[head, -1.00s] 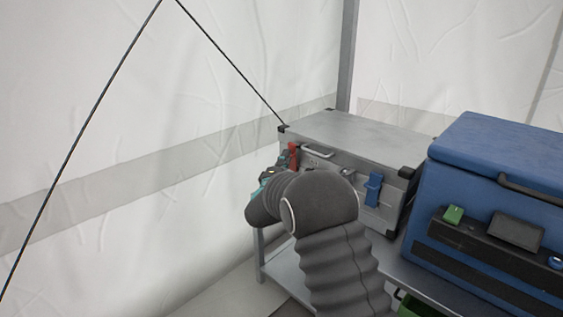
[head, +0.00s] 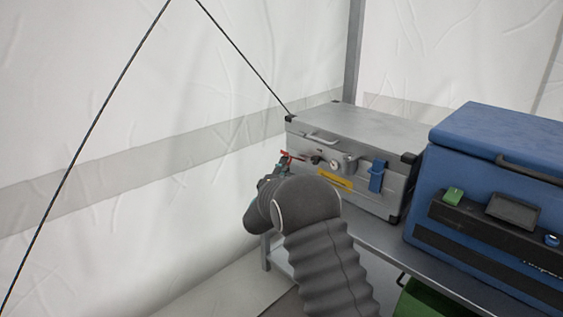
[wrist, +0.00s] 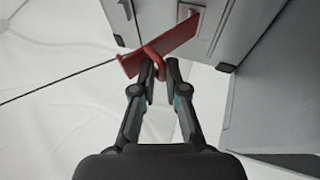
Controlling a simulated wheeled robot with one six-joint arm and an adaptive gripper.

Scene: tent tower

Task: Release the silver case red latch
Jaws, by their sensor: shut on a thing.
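In the wrist view the red latch (wrist: 165,47) is a long tilted plate with a curved hook. My gripper (wrist: 160,68) has its fingertips close together on that hook. In the head view my gripper (head: 279,170) is partly hidden by my arm. A blue latch (head: 377,176) on the right of the front lies flat against the case.
A blue cooler box (head: 490,180) stands close on the right of the case. A green bin (head: 440,302) sits below the shelf (head: 385,240). White tent walls (head: 150,120) and a dark slanted cord are at the left and behind.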

